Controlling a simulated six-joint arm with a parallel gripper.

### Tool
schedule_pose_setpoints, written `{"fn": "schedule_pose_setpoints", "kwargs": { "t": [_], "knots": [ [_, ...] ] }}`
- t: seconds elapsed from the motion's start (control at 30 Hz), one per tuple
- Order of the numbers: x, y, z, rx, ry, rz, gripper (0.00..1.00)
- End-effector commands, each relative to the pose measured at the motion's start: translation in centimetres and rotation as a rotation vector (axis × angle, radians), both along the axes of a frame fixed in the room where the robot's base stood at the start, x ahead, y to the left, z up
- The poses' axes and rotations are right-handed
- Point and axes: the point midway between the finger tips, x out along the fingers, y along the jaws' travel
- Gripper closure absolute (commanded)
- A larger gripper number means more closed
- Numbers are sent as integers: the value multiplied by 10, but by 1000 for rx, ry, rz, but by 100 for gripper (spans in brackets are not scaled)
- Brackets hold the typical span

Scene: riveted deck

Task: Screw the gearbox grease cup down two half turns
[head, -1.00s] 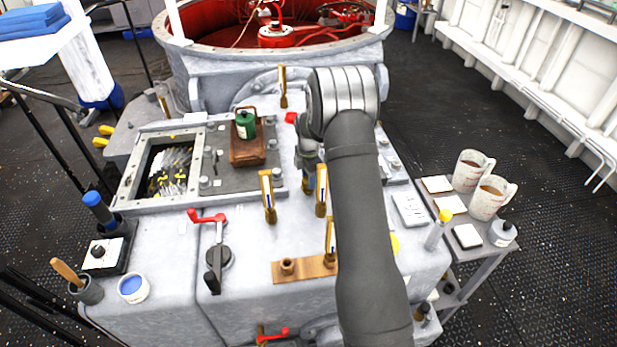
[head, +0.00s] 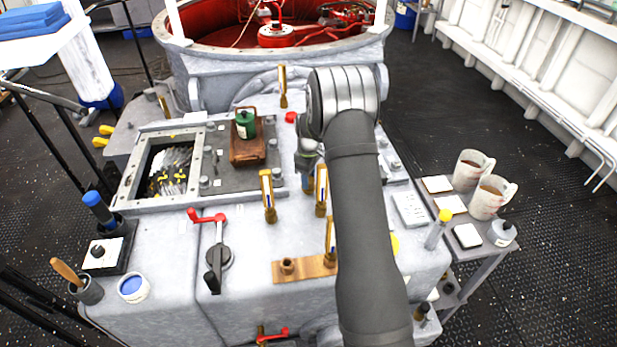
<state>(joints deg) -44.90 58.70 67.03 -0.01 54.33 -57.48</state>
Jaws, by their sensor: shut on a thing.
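My gripper (head: 308,172) points down at the grey gearbox cover (head: 240,262), just left of my arm's thick dark link. Only part of its end shows, and its fingertips are largely hidden. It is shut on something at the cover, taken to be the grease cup. The cup itself is almost wholly hidden by my gripper and wrist, so its height and thread cannot be seen. A brass sight glass (head: 321,192) stands upright close to the right of my gripper. Another sight glass (head: 268,197) stands to the left.
A green can (head: 246,124) stands in a brown tray (head: 248,150) left of my gripper. An open hatch (head: 170,170) shows gears. A red-handled crank (head: 208,216) and a brass plate (head: 303,269) are nearer. Mugs (head: 473,170) stand on the right side table.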

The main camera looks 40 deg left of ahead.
Motion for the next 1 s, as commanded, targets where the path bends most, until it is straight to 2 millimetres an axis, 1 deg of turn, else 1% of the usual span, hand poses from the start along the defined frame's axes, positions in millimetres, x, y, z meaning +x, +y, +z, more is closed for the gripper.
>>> {"fn": "schedule_pose_setpoints", "kwargs": {
  "t": [0.03, 0.3, 0.73, 0.77, 0.83, 0.87, 1.0],
  "knots": [
    [1, 1, 3, 3, -4, -18, 84],
    [1, 1, 3, 4, -3, -81, 84],
    [2, 1, 4, 5, -4, -88, 84],
    [2, 1, 4, 5, -4, -88, 57],
    [1, 1, 3, 4, -4, -88, 43],
    [1, 1, 3, 4, -3, -88, 39],
    [1, 1, 2, 2, -3, -88, 39]
  ]
}}
